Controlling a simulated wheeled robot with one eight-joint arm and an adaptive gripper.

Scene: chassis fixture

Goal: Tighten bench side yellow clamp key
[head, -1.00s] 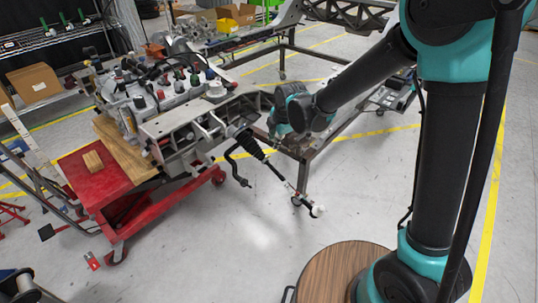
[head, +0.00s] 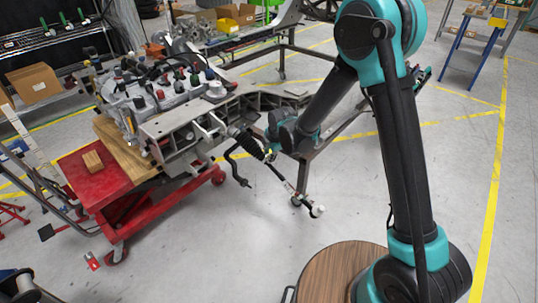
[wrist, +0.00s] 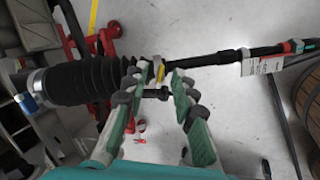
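The left fingertip partly overlaps the boot's end; I cannot tell whether either finger touches anything. In the head view, my gripper (head: 270,150) is at the boot (head: 247,143) on the tie rod, and the clamp is barely visible.
The rod runs to a white-tipped end (head: 317,211) over open floor. The chassis assembly (head: 190,125) rests on a red cart (head: 95,185) to the left. A metal bench frame (head: 325,145) stands behind my gripper. A round wooden top (head: 340,272) is near my arm's base.

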